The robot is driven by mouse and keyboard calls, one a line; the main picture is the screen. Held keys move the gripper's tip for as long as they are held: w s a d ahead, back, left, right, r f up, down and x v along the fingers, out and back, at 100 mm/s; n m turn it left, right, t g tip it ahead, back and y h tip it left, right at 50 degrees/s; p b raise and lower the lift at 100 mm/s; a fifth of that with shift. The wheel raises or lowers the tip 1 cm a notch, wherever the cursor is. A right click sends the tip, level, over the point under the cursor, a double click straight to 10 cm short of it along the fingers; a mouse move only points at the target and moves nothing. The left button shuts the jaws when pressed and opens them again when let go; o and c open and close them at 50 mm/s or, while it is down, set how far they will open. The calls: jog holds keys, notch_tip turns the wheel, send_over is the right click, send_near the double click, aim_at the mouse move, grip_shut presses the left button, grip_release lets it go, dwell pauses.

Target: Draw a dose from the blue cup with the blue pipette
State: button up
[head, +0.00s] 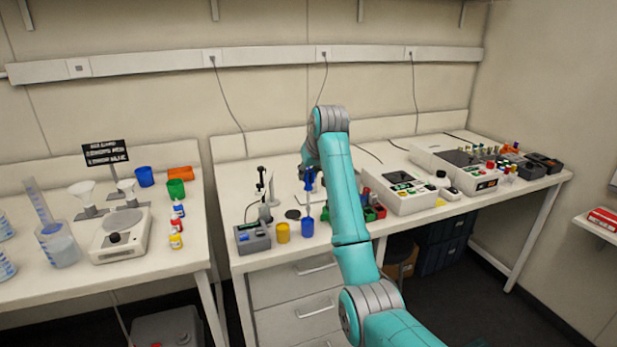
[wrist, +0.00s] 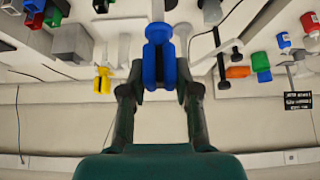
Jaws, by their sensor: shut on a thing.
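My gripper (wrist: 160,78) is shut on the blue pipette (wrist: 158,50), whose blue body fills the space between the fingers in the wrist view. In the head view the blue pipette (head: 309,181) hangs upright below the end of my arm. The blue cup (head: 308,228) stands on the bench near its front edge, directly below the pipette in the picture. The fingers are mostly hidden in the head view.
A yellow cup (head: 283,233) stands just left of the blue cup, beside a grey box (head: 253,238). A dark disc (head: 293,214) lies behind. Red and green items (head: 375,210) and a white instrument (head: 398,190) are close on the right.

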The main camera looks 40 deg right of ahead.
jog(key=shift+r, duration=1.25)
